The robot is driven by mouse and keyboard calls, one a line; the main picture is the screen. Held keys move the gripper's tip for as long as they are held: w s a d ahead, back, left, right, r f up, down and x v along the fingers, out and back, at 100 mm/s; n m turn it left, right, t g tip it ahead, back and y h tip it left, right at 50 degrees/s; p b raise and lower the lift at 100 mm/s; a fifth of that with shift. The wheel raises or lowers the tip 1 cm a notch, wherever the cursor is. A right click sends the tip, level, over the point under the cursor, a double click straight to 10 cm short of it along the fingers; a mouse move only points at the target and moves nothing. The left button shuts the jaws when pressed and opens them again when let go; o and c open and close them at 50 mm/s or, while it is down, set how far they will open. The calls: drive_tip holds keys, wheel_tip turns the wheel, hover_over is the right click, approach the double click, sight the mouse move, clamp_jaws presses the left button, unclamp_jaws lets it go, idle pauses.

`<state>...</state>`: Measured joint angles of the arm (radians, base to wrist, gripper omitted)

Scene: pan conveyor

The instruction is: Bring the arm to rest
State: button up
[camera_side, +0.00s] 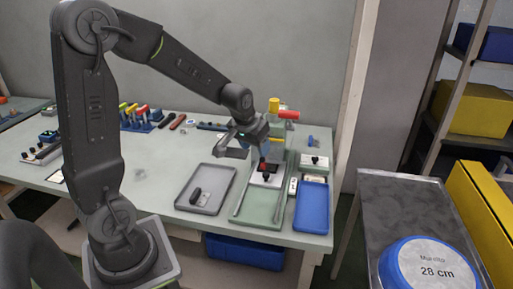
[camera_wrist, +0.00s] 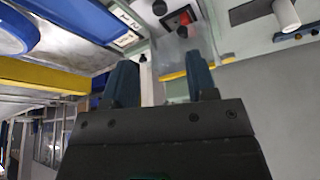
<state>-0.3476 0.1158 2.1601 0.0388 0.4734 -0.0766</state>
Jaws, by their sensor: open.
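My gripper (camera_side: 240,148) hangs over the back part of the workbench (camera_side: 152,208) in the side view, behind the grey tray and to the left of the green fixture. It is tilted, and its jaws are apart. In the wrist view my gripper (camera_wrist: 161,82) shows two dark blue fingers spread wide, with nothing between them. My arm reaches from its base at the lower left across the bench, bent high at the elbow.
A grey tray (camera_side: 186,204) holds a dark object. A green fixture (camera_side: 256,214) with rails and a red knob (camera_side: 264,167) stands beside a blue tray (camera_side: 312,208). A yellow-and-red piece (camera_side: 274,105) stands behind. A metal table (camera_side: 372,205) bears a blue-rimmed disc (camera_side: 386,268) at right.

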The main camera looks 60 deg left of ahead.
drive_tip(key=s+d+r+m+h, duration=0.1)
drive_tip(key=s+d+r+m, duration=0.1)
drive_tip(key=s+d+r, duration=0.3)
drive_tip(key=s+d+r+m+t, duration=0.1)
drive_tip(key=s+d+r+m, duration=0.1)
drive_tip(key=s+d+r, duration=0.3)
drive_tip(key=s+d, duration=0.4)
drive_tip(key=s, duration=0.4)
drive_tip(key=shift+r+t+h, duration=0.2)
drive_tip(key=shift+t+h, duration=0.1)
drive_tip(key=shift+h, duration=0.1)
